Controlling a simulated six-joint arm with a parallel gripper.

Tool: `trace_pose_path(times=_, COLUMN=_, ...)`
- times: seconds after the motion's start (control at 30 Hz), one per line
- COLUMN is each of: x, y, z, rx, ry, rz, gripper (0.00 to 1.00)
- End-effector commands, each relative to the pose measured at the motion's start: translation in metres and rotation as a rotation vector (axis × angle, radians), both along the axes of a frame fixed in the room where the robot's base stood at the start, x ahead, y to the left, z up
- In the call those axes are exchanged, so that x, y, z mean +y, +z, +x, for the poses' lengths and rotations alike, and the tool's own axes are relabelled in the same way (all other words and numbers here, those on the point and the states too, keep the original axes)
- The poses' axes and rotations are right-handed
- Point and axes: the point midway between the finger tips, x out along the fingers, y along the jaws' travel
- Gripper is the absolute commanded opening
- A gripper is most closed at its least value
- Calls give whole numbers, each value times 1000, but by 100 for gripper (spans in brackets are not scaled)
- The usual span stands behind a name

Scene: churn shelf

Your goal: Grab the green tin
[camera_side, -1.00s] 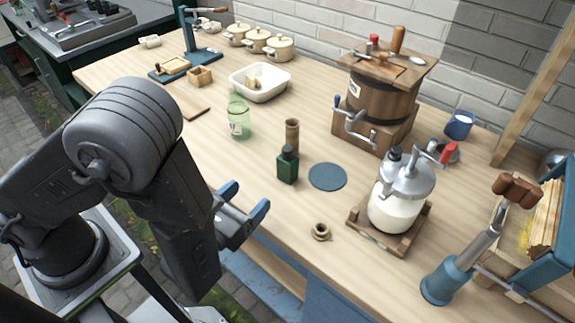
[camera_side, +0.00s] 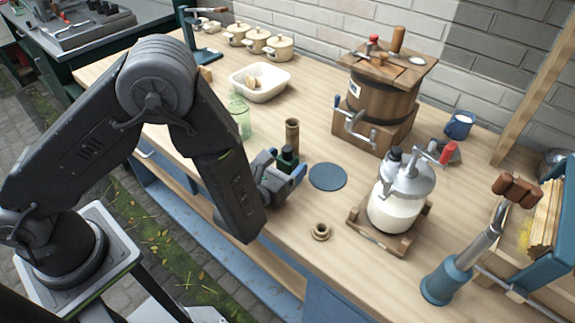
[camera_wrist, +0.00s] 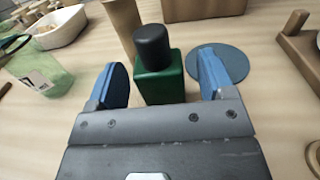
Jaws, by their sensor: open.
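The green tin (camera_wrist: 162,84) is a small dark green block with a black round cap. It stands upright on the wooden bench. In the wrist view it sits between the two blue fingers of my gripper (camera_wrist: 160,82), with a gap showing on each side. In the side view my gripper (camera_side: 281,172) is low at the tin, and mostly the black cap and upper part of the tin (camera_side: 288,158) show. My gripper is open and holds nothing. The tin's lower part is hidden by the fingers in the side view.
A brown cylinder (camera_side: 292,133) stands close behind the tin. A green glass jar (camera_side: 240,117) is to the left. A flat dark blue disc (camera_side: 328,177) lies to the right. A small brown ring (camera_side: 321,232) and a milk-filled glass churn (camera_side: 394,208) are further right.

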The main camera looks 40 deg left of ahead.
Motion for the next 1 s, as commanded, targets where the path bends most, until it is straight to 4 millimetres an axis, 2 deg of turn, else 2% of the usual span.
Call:
trace_pose_path(times=0.1, x=1, y=0, z=9, rx=1, ry=1, rz=1, gripper=76)
trace_pose_path(times=0.33, x=1, y=0, z=11, rx=1, ry=-1, rz=1, gripper=76)
trace_pose_path(times=0.9, x=1, y=0, z=10, rx=2, ry=0, rz=1, gripper=22)
trace_pose_path(times=1.0, x=1, y=0, z=10, rx=1, ry=0, rz=0, gripper=20)
